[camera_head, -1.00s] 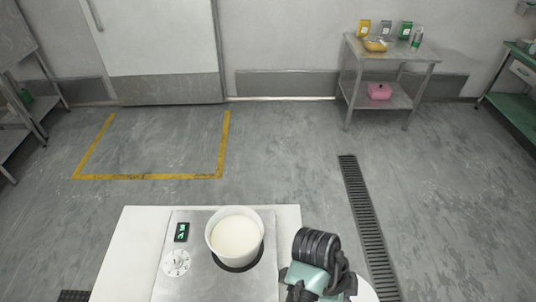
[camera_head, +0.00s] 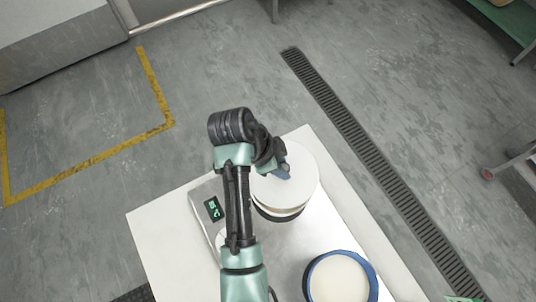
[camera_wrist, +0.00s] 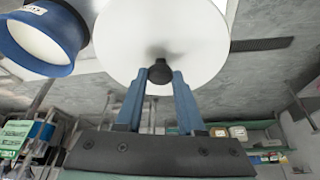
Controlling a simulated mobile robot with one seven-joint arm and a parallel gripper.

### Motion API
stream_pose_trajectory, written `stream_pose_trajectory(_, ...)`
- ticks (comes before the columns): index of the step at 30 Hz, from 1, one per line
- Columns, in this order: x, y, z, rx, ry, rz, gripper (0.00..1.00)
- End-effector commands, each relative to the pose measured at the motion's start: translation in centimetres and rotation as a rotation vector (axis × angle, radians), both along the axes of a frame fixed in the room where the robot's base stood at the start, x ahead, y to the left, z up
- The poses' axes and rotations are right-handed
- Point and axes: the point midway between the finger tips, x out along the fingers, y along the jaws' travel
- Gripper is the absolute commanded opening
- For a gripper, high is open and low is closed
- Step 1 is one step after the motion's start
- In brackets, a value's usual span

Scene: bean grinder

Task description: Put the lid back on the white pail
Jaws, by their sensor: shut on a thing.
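The white lid (camera_head: 298,187) is a round flat disc with a dark knob (camera_wrist: 160,72). My gripper (camera_wrist: 160,82) is shut on this knob, with one blue finger on each side. In the head view my gripper (camera_head: 281,167) is over the upper part of the lid.
A blue-rimmed container (camera_head: 314,273) with pale contents stands close by, nearer the front; it also shows in the wrist view (camera_wrist: 62,62). The appliance has a green-lit display (camera_head: 213,208) on the white table (camera_head: 160,230). The floor beyond is clear, with a drain grate (camera_head: 385,170).

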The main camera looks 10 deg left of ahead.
Motion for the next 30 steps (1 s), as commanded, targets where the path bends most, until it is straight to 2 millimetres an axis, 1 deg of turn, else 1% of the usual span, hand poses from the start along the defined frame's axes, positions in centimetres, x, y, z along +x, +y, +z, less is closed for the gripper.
stream_pose_trajectory(13, 0.0, 0.0, -4.1, 0.0, -0.001, 0.001, 0.0)
stream_pose_trajectory(18, 0.0, 0.0, -5.4, 0.0, 0.0, 0.0, 0.0)
stream_pose_trajectory(23, 0.0, 0.0, -6.1, 0.0, 0.0, 0.0, 0.0)
stream_pose_trajectory(30, 0.0, 0.0, -6.1, 0.0, 0.0, 0.0, 0.0)
